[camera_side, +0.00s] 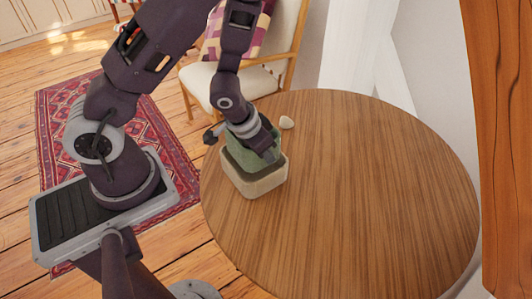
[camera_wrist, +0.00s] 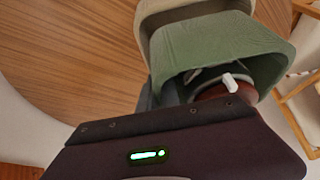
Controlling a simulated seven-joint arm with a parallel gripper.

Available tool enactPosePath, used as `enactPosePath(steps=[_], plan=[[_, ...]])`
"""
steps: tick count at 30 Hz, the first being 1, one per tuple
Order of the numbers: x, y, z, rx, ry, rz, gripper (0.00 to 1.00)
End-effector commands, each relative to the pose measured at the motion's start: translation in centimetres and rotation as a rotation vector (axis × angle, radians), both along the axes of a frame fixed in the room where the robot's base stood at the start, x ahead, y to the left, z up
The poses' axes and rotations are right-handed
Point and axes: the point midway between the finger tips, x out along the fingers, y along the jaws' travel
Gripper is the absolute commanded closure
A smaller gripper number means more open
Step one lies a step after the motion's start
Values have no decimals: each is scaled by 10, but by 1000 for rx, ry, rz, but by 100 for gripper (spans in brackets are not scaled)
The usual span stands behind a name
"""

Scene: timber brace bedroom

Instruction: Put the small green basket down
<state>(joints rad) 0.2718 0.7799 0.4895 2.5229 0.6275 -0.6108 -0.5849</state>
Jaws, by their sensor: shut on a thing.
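The small green basket (camera_wrist: 225,45) fills the upper right of the wrist view, its open mouth toward the camera. In the side view the green basket (camera_side: 240,157) shows just under my gripper (camera_side: 260,148), at the left part of the round table. My gripper is shut on it; the fingertips are mostly hidden. In the wrist view my gripper (camera_wrist: 168,90) meets the basket's left side. A white piece and a reddish-brown thing show within its mouth. I cannot tell whether the green basket touches the beige basket beneath it.
A beige basket (camera_side: 255,186) stands on the round wooden table (camera_side: 370,190); it also shows beyond the green one in the wrist view (camera_wrist: 165,14). A small pale stone-like thing (camera_side: 287,122) lies behind. The table's right and front are clear. A cushioned chair (camera_side: 262,82) stands behind.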

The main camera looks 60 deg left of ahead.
Motion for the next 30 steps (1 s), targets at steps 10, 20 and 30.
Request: enactPosePath(steps=[10, 20, 30], plan=[[0, 0, -4, -1, 0, 0, 100], [0, 0, -11, -1, -1, 0, 100], [0, 0, -11, -1, 0, 0, 71]])
